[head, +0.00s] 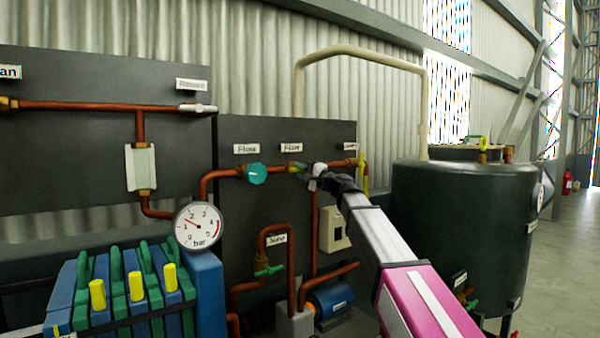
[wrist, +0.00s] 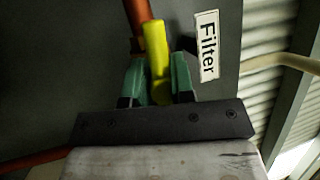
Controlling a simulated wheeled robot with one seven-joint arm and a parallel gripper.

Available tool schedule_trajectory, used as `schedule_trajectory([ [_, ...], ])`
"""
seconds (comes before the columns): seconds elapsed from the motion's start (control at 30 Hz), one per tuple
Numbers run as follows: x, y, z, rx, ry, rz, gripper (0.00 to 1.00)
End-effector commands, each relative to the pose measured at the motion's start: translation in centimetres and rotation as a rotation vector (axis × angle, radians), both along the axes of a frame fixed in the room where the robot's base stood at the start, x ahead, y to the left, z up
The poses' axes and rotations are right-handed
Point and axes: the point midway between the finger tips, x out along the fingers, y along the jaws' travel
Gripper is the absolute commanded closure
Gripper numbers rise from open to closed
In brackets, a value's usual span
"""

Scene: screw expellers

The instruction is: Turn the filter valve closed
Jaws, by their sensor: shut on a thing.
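The filter valve's yellow lever (wrist: 156,45) stands in the middle of the wrist view, below the "Filter" sign (head: 292,147), which also shows in the wrist view (wrist: 207,46). My gripper (wrist: 158,82) has its two greenish fingers on either side of the lever and is shut on it. The lever looks roughly in line with the copper pipe (wrist: 134,12) behind it. In the head view my gripper (head: 305,170) reaches the pipe just under the sign and hides most of the valve.
A teal flow wheel (head: 256,173) sits left of the valve. Another upright yellow lever (head: 365,172) is close on the right. A pressure gauge (head: 198,226), a dark tank (head: 460,235) and a blue pump (head: 330,300) stand around. Free floor (head: 565,260) lies far right.

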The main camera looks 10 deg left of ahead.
Motion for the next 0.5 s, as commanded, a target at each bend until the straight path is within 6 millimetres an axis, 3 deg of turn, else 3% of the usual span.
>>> schedule_trajectory([
  [0.5,0.07,-0.11,0.53,0.283,0.322,-0.003,1.00],
])
